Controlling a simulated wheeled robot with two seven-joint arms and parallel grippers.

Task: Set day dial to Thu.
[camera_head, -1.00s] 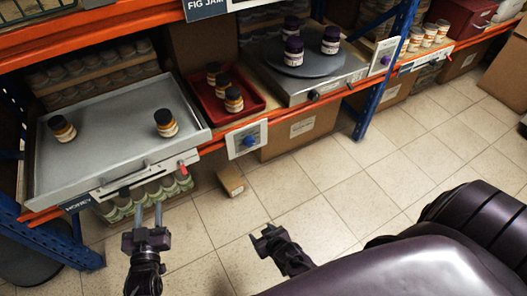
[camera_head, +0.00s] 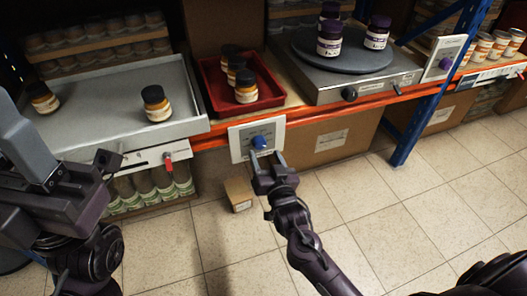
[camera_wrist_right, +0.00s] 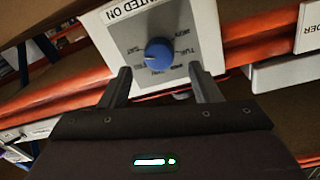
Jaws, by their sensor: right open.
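The day dial is a blue round knob (camera_head: 259,142) on a white plate (camera_head: 239,146) fixed to the orange shelf edge. In the right wrist view the knob (camera_wrist_right: 158,54) sits amid small day labels on a grey face, under the letters "NTED ON". I cannot tell which day it points to. My right gripper (camera_head: 267,157) is open and empty, just in front of and below the knob. In the wrist view its fingers (camera_wrist_right: 160,72) stand apart, one on each side below the knob, with no clear contact. My left gripper (camera_head: 70,165) is at the left edge, its jaw opening unclear.
A red tray with jars (camera_head: 212,88) is above the dial plate. A grey tray (camera_head: 100,120) with two jars is left, a turntable (camera_head: 345,58) right. Another plate has a purple knob (camera_head: 445,63). A small carton (camera_head: 240,193) lies on the open tiled floor.

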